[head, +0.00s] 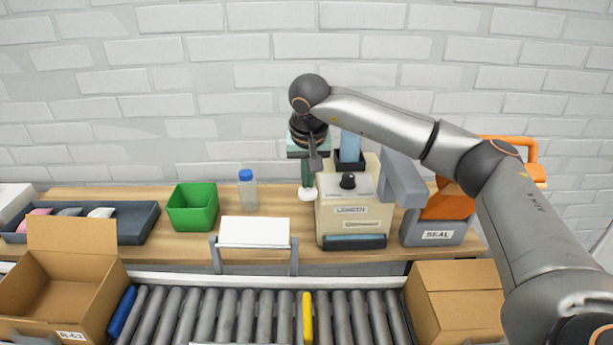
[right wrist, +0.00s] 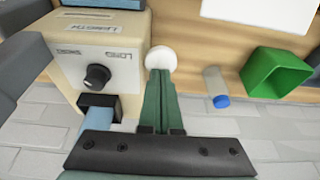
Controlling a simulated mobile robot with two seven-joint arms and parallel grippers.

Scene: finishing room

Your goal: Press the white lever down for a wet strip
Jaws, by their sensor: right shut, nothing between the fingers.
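The cream dispenser (head: 333,222) labelled LENGTH stands on the bench; its black dial (head: 347,181) also shows in the right wrist view (right wrist: 97,76). The lever's white round knob (head: 308,195) is at the dispenser's left side, and it shows in the right wrist view (right wrist: 160,58) just beyond my fingertips. My right gripper (head: 307,184) points down with its green fingers shut and empty, directly above the knob. The fingertips (right wrist: 158,74) look at or very near the knob; I cannot tell whether they touch. The lever's arm is hidden. My left gripper is out of view.
A blue-capped bottle (head: 247,190), a green bin (head: 193,207) and a white board on a stand (head: 254,232) are left of the dispenser. A grey SEAL unit (head: 436,233) is close on its right. A roller conveyor (head: 255,312) with open and closed cartons runs in front.

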